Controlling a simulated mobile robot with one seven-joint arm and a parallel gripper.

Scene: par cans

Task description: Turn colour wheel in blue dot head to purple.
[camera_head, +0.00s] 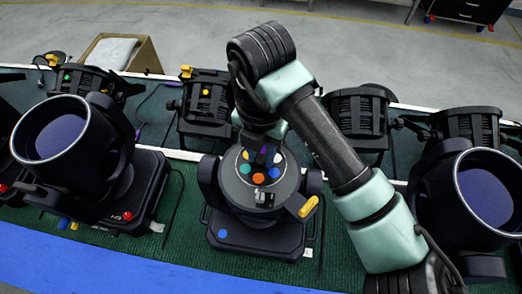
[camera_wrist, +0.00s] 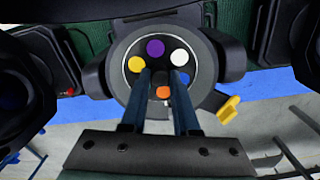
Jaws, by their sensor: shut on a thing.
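The blue dot head (camera_head: 255,228) stands in the middle of the head view, with a blue dot (camera_head: 223,234) on its base. Its round face holds the colour wheel (camera_wrist: 163,74), with purple (camera_wrist: 155,47), white (camera_wrist: 178,57), yellow (camera_wrist: 135,64), blue (camera_wrist: 183,77) and orange (camera_wrist: 163,92) discs. Orange lies nearest a small dark and silver fitting (camera_head: 264,198) at the front; purple is on the opposite side. My gripper (camera_wrist: 164,74) reaches down over the wheel's middle, shut on it with one finger each side. The fingers hide part of the wheel and its hub.
A yellow lever (camera_head: 308,206) sticks out at the head's right. Large lamp heads stand close at left (camera_head: 62,138) and right (camera_head: 487,190). Several black par cans (camera_head: 205,105) line the back. A cardboard box (camera_head: 122,52) stands behind. A blue strip (camera_head: 130,268) runs along the front.

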